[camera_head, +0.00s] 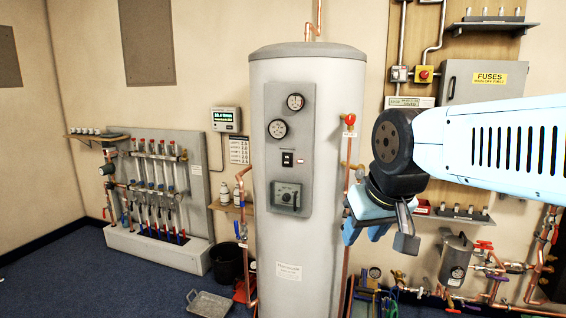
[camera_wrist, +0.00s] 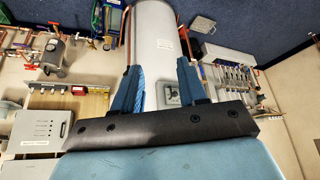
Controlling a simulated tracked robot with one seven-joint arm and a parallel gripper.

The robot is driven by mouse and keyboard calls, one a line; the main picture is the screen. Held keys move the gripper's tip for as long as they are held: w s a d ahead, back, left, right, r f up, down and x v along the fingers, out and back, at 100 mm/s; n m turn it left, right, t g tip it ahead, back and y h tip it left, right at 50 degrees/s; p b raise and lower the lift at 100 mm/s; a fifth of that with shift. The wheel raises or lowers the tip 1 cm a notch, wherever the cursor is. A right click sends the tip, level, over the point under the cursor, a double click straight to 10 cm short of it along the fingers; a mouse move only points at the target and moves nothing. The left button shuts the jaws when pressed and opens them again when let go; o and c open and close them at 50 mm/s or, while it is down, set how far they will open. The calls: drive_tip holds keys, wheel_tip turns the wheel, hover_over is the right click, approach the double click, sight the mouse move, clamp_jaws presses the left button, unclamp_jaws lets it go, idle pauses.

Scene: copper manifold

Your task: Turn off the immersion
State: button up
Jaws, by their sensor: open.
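A tall grey cylinder (camera_head: 300,250) stands at the centre, with a grey panel (camera_head: 272,105) on its front. The panel bears a small black switch (camera_head: 288,159) with a small reddish light or label (camera_head: 301,161) beside it. The switch's position is too small to tell. A grey dial box (camera_head: 286,197) sits lower on the panel; a grey box also shows between my fingers in the wrist view (camera_wrist: 171,94). My gripper (camera_head: 378,232) is open and empty, to the right of the panel and apart from it. It also shows in the wrist view (camera_wrist: 161,70).
Two round gauges (camera_head: 295,102) (camera_head: 277,129) sit above the switch. A copper pipe with a red valve handle (camera_head: 350,119) runs beside the cylinder's right side. A fuse box (camera_head: 485,82) and red-yellow switch (camera_head: 424,75) are on the right wall. Valved pipework (camera_head: 160,185) stands left. A metal tray (camera_head: 210,303) lies on the floor.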

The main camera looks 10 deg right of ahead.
drive_tip(key=shift+w+r, duration=0.3)
drive_tip(key=shift+w, duration=0.05)
drive_tip(key=c, duration=0.3)
drive_tip(key=w+r, duration=0.1)
drive_tip(key=w, duration=0.2)
drive_tip(key=w+r+n, duration=0.1)
drive_tip(key=w+r, duration=0.1)
drive_tip(key=w, duration=0.1)
drive_tip(key=w+r+n, duration=0.1)
drive_tip(key=w, duration=0.2)
drive_tip(key=shift+w+a+r, duration=0.1)
drive_tip(key=shift+a+r, duration=0.15)
drive_tip(key=shift+r, duration=0.15)
clamp_jaws()
drive_tip(key=w+a+n+t+y, duration=0.1)
drive_tip(key=w+n, duration=0.8)
drive_tip(key=w, duration=3.1)
drive_tip(key=shift+a+r, duration=0.4)
